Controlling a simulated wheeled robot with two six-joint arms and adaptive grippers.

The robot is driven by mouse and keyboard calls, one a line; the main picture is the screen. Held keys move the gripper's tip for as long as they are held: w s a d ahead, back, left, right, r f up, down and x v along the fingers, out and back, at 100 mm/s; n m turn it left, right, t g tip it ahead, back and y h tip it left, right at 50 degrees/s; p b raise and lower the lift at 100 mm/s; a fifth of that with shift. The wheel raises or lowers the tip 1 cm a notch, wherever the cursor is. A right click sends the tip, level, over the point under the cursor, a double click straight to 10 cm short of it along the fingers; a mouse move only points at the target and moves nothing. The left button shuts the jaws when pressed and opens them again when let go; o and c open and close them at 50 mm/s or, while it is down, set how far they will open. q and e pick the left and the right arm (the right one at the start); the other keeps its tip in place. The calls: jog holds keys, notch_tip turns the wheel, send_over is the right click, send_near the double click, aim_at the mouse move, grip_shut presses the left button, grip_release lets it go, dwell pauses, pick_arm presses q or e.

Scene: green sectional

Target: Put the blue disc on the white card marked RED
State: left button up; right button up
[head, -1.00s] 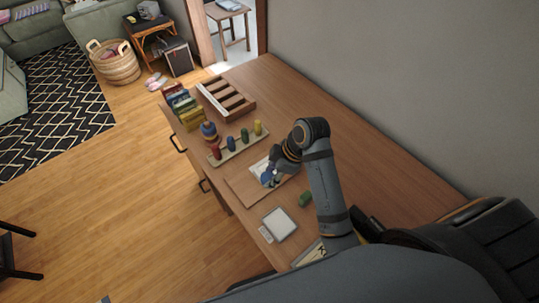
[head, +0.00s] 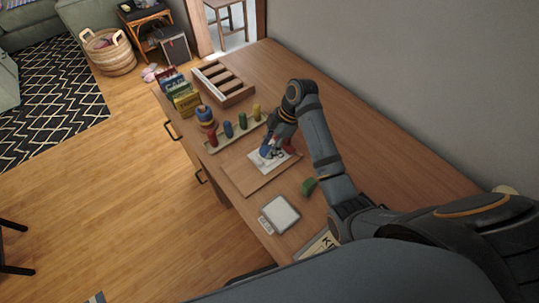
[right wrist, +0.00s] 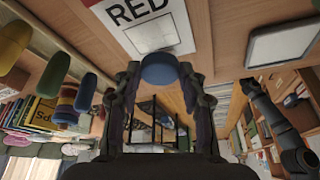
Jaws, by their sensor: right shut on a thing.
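The blue disc (right wrist: 159,70) is between the fingertips of my right gripper (right wrist: 160,80), which is shut on it. In the head view the right gripper (head: 268,146) is over the white card (head: 262,165), and some blue shows at its tips. The right wrist view shows the card (right wrist: 160,35) with the black word RED, beyond the disc; the disc appears just off its near edge. I cannot tell the height of the disc above the surface. A dark arm at the right of the wrist view looks like my left one; its gripper (right wrist: 250,88) is too small to read.
The card lies on a brown board (head: 254,184). A pegged rack (head: 225,142) with coloured pegs, a stacked toy (head: 205,118), books (head: 184,98) and a wooden tray (head: 235,95) stand behind. A green block (head: 309,187) and white-topped square (head: 281,214) lie nearer.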

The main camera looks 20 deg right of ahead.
jog(key=shift+w+d+f, duration=0.2)
jog(key=shift+w+f, duration=0.2)
jog(key=shift+f, duration=1.7)
jog(key=o, duration=0.8)
jog(key=shift+f, duration=0.1)
jog(key=p+v, duration=0.1)
jog(key=v, duration=1.1)
